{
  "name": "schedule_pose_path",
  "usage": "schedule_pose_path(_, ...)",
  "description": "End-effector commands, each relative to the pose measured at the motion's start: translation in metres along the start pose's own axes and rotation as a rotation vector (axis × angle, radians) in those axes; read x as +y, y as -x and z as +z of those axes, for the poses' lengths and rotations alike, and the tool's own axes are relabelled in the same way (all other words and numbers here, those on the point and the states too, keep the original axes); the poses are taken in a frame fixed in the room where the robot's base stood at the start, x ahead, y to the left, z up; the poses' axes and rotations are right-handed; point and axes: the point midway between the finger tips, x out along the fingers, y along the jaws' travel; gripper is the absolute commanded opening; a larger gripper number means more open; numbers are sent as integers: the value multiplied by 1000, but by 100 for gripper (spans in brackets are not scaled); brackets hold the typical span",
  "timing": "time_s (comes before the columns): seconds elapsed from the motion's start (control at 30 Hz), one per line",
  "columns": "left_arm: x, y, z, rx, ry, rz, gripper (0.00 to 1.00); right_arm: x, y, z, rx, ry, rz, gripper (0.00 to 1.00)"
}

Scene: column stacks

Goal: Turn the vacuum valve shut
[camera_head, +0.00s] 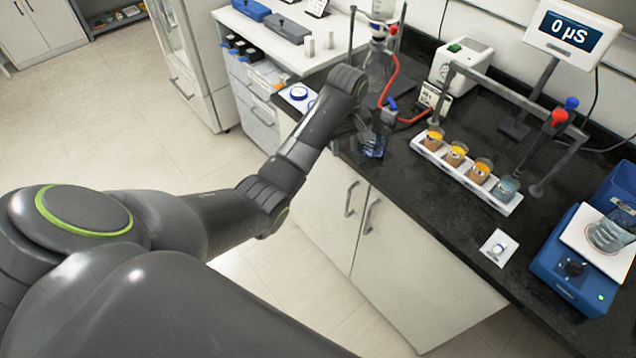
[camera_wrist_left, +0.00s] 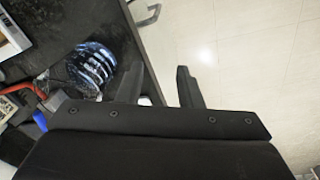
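The red vacuum hose (camera_head: 389,80) runs from the glass flask (camera_head: 378,68) towards the white pump box (camera_head: 460,62). A small blue handle (camera_head: 392,104), which looks like the valve, sits on this line. In the left wrist view a blue part (camera_wrist_left: 40,121) and a bit of red hose (camera_wrist_left: 44,91) show at the left. My left gripper (camera_wrist_left: 158,82) is open and empty, its two fingers apart over the bench edge and floor. In the head view my left gripper (camera_head: 366,124) is beside the flask and partly hidden by my wrist. My right gripper is out of view.
A glass beaker with bluish liquid (camera_head: 373,145) stands close by the left gripper, near the bench edge; it also shows in the wrist view (camera_wrist_left: 91,65). A white rack (camera_head: 432,153) of several cups stands to the right. The front middle of the black bench (camera_head: 420,205) is clear.

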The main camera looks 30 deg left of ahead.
Motion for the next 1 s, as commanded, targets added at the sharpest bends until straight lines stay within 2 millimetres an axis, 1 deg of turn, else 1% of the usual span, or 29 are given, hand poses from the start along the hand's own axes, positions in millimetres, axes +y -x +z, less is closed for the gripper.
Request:
schedule_pose_path(0.03,-8,-8,5,2,-17,2,33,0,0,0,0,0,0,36)
schedule_pose_path(0.2,-32,-28,18,18,-80,10,33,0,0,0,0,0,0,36)
schedule_pose_path(0.3,-46,-38,26,28,-118,16,33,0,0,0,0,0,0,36)
schedule_pose_path(0.5,-70,-51,40,45,-179,25,33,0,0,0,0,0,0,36)
schedule_pose_path(0.7,-82,-57,48,55,-210,28,33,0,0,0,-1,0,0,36)
schedule_pose_path(1.0,-84,-58,49,57,-217,28,33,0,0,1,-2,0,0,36)
